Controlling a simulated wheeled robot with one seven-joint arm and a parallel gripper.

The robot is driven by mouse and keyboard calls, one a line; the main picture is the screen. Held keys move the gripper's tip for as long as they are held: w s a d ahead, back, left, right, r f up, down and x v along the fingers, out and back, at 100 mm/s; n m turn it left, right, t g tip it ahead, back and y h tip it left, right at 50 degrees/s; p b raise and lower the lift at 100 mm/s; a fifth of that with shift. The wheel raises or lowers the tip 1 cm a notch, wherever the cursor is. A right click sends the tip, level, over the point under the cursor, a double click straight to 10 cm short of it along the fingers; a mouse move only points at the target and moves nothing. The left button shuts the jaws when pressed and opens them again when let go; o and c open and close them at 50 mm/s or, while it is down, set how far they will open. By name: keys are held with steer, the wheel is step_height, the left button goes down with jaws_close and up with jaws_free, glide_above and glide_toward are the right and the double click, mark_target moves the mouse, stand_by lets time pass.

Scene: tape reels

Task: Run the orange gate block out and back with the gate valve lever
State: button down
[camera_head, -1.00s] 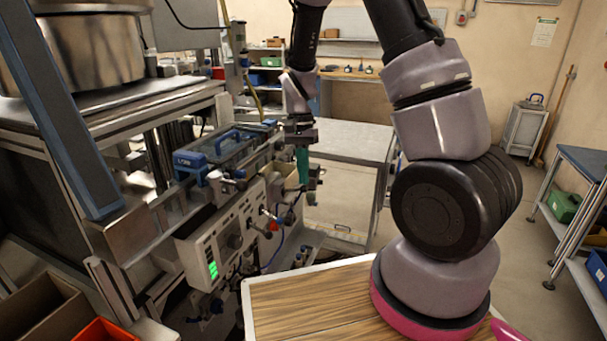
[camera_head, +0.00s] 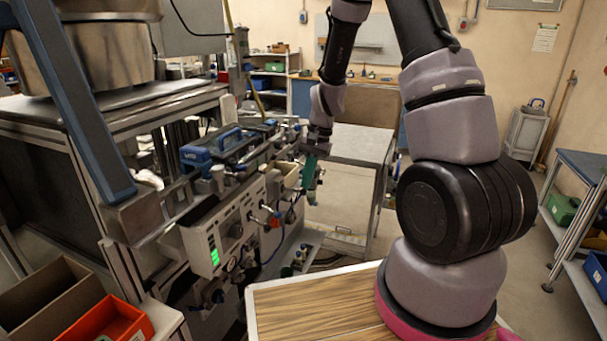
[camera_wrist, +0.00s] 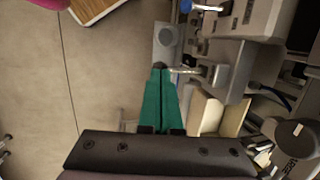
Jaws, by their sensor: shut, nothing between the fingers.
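My gripper (camera_head: 307,184) hangs at the right end of the machine's front panel in the head view, its green fingers tilted. In the wrist view the green fingers of my gripper (camera_wrist: 160,70) are together, with nothing seen between them. A thin metal rod (camera_wrist: 186,71) lies just right of the fingertips and runs to a grey block (camera_wrist: 219,75). I cannot tell if this rod is the gate valve lever, nor if the fingers touch it.
The machine's front panel (camera_head: 214,234) carries knobs, hoses and a green display. A blue-handled unit (camera_head: 208,155) sits on top. An orange bin (camera_head: 103,320) is at lower left. A wooden-topped surface (camera_head: 310,309) is in front. Cream box walls (camera_wrist: 207,112) stand right of the fingers.

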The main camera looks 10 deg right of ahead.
steer(key=shift+s+f, duration=0.1)
steer(key=shift+f, duration=0.15)
steer(key=shift+d, duration=0.15)
steer(key=shift+r, duration=0.8)
steer(key=shift+r, duration=0.1)
steer(key=s+d+r, duration=0.2)
steer(key=d+r, duration=0.5)
steer(key=r, duration=0.4)
steer(key=shift+r, duration=0.35)
steer(key=shift+d, duration=0.1)
